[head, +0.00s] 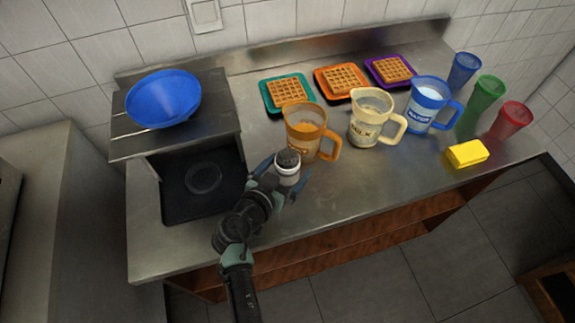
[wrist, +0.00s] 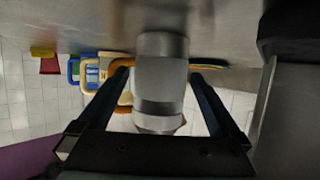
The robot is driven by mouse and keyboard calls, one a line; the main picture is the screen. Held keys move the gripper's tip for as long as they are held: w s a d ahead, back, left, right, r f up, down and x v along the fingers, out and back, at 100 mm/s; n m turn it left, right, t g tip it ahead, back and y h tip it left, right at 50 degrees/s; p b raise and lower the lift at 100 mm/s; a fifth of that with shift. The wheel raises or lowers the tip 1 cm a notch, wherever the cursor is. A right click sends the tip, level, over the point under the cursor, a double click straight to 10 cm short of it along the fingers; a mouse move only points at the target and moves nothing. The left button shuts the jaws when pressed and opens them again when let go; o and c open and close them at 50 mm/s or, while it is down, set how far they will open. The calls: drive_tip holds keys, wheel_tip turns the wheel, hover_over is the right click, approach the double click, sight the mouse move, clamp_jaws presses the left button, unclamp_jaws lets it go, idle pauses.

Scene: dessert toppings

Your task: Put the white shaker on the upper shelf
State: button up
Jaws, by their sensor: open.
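The white shaker (head: 286,173) with a dark perforated top stands on the metal counter in front of the orange pitcher. My gripper (head: 280,178) is open, with one finger on either side of the shaker. In the wrist view the shaker (wrist: 160,85) stands upside down in the picture between the two open fingers (wrist: 160,76), with gaps visible on both sides.
The orange pitcher (head: 305,133) is close behind the shaker. A cream pitcher (head: 368,122), a blue pitcher (head: 424,108), several cups and a yellow sponge (head: 467,153) are farther right. The front counter is clear.

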clamp_jaws()
idle(0.5)
